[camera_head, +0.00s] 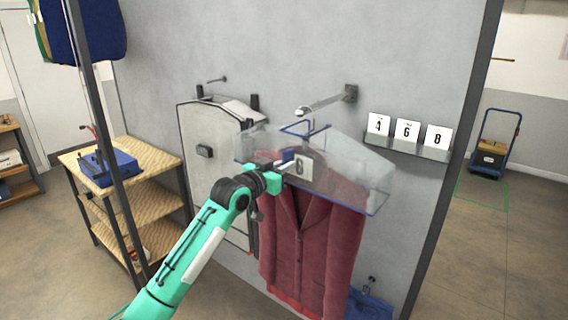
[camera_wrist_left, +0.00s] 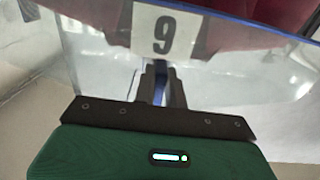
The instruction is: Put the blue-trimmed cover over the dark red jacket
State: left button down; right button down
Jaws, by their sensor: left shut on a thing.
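The dark red jacket (camera_head: 309,240) hangs from a metal wall rail (camera_head: 325,103). The clear cover with blue trim (camera_head: 350,170) sits around the jacket's shoulders, with the lower part of the jacket bare below its blue edge. A tag marked 6 (camera_head: 300,167) shows on the cover's front, and the wrist view shows it too (camera_wrist_left: 166,35). My left gripper (camera_head: 287,166) is at the front of the cover, shut on it by its blue trim. In the wrist view the jacket (camera_wrist_left: 225,35) shows behind the cover (camera_wrist_left: 100,60). My right gripper is not in view.
Number cards 4, 6 and 8 stand on a wall ledge (camera_head: 405,146) at right. A wooden shelf unit (camera_head: 150,170) with a blue case (camera_head: 107,167) stands at left. A blue item (camera_head: 368,305) hangs low on the wall.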

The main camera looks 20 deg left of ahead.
pick_arm(q)
notch_tip(320, 180, down, 7)
jog(key=b, duration=0.3)
dwell(0.5)
jog(key=c, duration=1.4)
grip_release()
jog(key=shift+o, duration=0.2)
jog(key=shift+f+b, duration=0.1)
jog(key=shift+b, duration=0.2)
